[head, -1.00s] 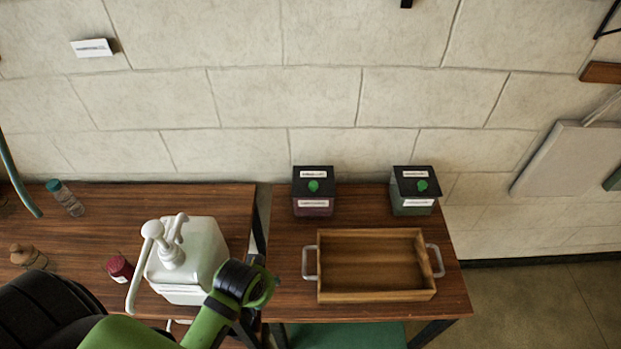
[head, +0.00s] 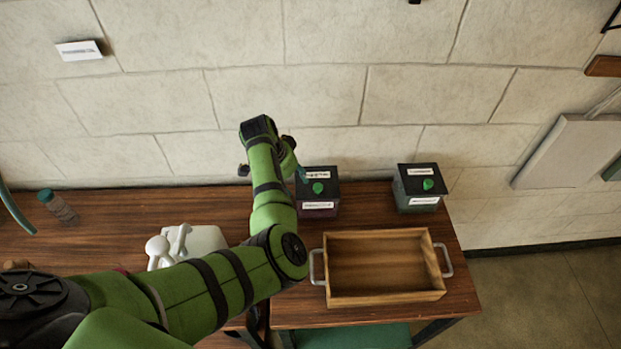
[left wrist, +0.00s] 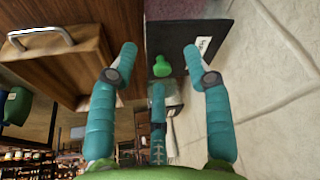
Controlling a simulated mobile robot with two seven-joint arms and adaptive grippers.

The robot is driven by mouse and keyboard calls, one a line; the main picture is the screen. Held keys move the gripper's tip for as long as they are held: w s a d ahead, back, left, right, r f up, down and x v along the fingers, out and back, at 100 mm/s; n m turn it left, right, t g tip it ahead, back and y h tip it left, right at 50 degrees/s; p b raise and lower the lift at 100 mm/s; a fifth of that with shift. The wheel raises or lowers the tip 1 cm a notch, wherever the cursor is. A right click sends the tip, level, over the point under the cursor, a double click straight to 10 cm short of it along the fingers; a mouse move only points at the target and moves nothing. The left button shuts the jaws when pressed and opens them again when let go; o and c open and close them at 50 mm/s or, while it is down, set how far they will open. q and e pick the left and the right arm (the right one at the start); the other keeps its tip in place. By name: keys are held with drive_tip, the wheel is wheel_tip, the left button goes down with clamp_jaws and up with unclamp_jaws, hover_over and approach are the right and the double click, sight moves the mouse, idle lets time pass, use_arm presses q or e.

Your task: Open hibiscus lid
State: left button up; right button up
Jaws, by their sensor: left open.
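The left box (head: 318,208) has reddish-purple walls, a black lid (head: 327,176) with a round green knob (head: 318,188), and white labels too small to read. Its lid looks closed. My left gripper (head: 301,174) is at the left side of this lid, in front of the wall, its fingers mostly hidden by my arm. In the left wrist view my gripper (left wrist: 160,58) has its teal fingers spread wide, with a green knob (left wrist: 162,68) on a black lid (left wrist: 185,45) showing between the fingertips. I cannot tell whether they touch. My right gripper is out of view.
A second box (head: 416,197), greenish with a black lid and green knob, stands to the right. An empty wooden tray (head: 386,297) with metal handles lies in front. A stone wall (head: 330,90) rises close behind.

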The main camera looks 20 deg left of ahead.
sight(318, 186)
use_arm(q)
drive_tip(key=shift+m+h, duration=0.6)
drive_tip(key=shift+m, duration=0.2)
drive_tip(key=w+d, duration=0.1)
drive_tip(key=d, duration=0.2)
drive_tip(key=w+d, duration=0.1)
drive_tip(key=shift+w+d+f+b, duration=0.15)
drive_tip(key=shift+w+d+b, duration=0.1)
drive_tip(key=shift+w+b, duration=0.15)
drive_tip(key=b+x, duration=0.3)
drive_tip(key=b, duration=0.2)
drive_tip(key=shift+w+f, duration=0.1)
drive_tip(key=shift+f, duration=0.15)
drive_tip(key=shift+w+f+b, duration=0.1)
drive_tip(key=shift+f+b, duration=0.15)
drive_tip(key=shift+b, duration=0.35)
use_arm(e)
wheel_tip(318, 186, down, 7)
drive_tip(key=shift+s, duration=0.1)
use_arm(q)
clamp_jaws()
